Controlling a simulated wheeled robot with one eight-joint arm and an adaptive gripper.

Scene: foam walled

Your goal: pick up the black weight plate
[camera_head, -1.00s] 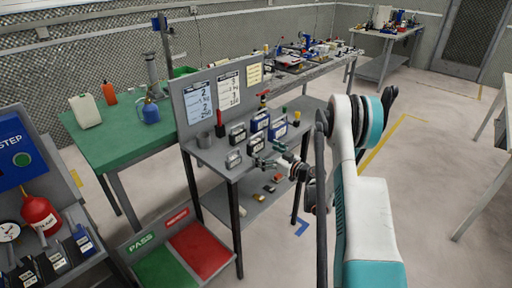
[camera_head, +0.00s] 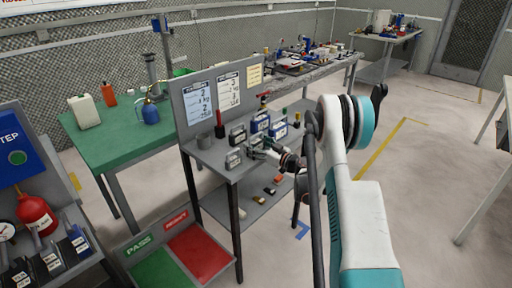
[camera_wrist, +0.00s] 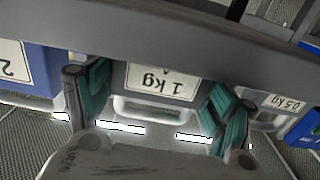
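A dark block-shaped weight plate (camera_wrist: 165,82) with a white "1 kg" label shows in the middle of the wrist view. It has a pale loop handle and appears upside down there. My gripper (camera_wrist: 160,98) is open, with one green-padded finger on each side of this weight. Whether the pads touch it I cannot tell. In the head view my gripper (camera_head: 260,150) is at the front of the weights on the grey stand's upper shelf and partly covers one dark weight.
A blue weight labelled 2 (camera_wrist: 25,68) and a 0.5 kg weight (camera_wrist: 275,105) stand close on either side. The grey stand (camera_head: 216,163) has a sign board behind the weights. A red and green tray (camera_head: 200,252) lies at its foot. A green table (camera_head: 115,150) stands behind left.

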